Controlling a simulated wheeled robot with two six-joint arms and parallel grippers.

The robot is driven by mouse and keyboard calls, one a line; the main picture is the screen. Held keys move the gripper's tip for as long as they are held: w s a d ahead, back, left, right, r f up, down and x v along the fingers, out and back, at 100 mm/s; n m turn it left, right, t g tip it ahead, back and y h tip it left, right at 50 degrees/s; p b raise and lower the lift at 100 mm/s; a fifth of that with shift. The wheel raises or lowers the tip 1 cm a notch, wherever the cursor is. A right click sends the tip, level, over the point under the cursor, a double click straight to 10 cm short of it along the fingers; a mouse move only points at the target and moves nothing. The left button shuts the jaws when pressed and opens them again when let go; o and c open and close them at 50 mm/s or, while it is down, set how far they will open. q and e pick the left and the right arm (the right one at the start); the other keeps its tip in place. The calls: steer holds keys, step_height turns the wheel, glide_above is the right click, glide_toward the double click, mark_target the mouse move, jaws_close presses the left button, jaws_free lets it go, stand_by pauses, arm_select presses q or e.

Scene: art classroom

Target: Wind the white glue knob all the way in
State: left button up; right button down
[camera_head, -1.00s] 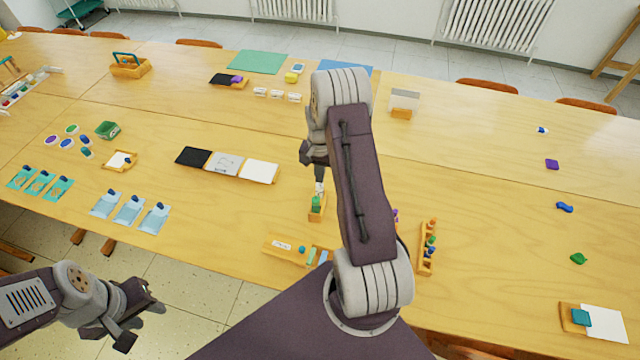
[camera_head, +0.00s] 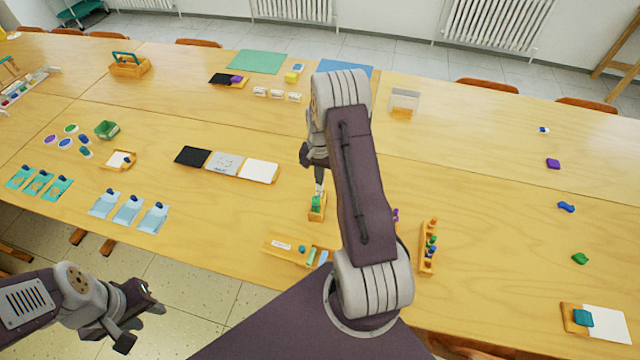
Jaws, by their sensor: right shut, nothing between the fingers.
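A green glue stick (camera_head: 316,203) stands upright in a small wooden holder (camera_head: 317,216) near the middle of the table. My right gripper (camera_head: 319,186) points down just above the green piece, shut with nothing between its fingers. A small pale part shows at the fingertips; I cannot tell whether it is the white knob or the fingers themselves. Whether the gripper touches the glue stick is too small to see. My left gripper (camera_head: 153,299) hangs off the table's front edge at lower left, away from the glue; its opening is unclear.
A wooden tray (camera_head: 283,247) with small items lies in front of the holder. A wooden rack (camera_head: 427,250) with coloured pieces stands to the right, past my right arm. Black, grey and white squares (camera_head: 259,171) lie to the left. The table between is clear.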

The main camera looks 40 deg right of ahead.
steer(key=shift+f, duration=0.3)
steer(key=shift+r, duration=0.15)
steer(key=shift+r+p, duration=0.35)
steer(key=shift+r, duration=0.05)
steer(key=shift+c, duration=2)
jaws_free()
